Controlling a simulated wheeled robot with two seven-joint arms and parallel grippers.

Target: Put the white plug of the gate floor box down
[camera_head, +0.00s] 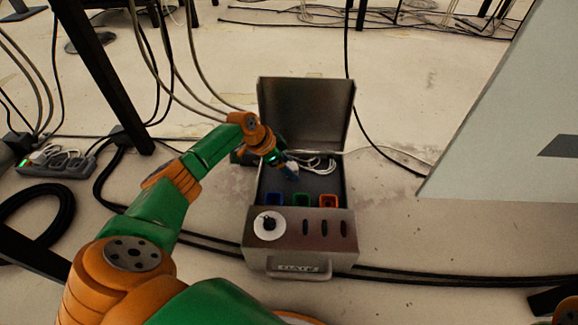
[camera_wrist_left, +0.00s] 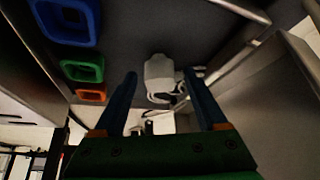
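The gate floor box (camera_head: 256,240) is a metal box on the floor with its lid (camera_head: 305,105) open and a "GATE" plate in front. My left gripper (camera_head: 291,174) reaches down into the box, behind the sockets. In the left wrist view its two fingers (camera_wrist_left: 160,88) are apart. The white plug (camera_wrist_left: 158,72) shows between and just beyond the fingertips, with gaps at both sides. In the head view the white plug (camera_head: 292,166) is partly hidden by the gripper. Its white cable (camera_head: 318,163) lies coiled in the box. My right gripper is out of view.
Blue (camera_head: 274,199), green (camera_head: 301,200) and orange (camera_head: 328,201) sockets line the box's front; all look empty. A white round dial (camera_head: 269,226) is on the box. Black cables cross the floor. A power strip (camera_head: 58,162) lies left, a pale panel (camera_head: 500,120) stands right.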

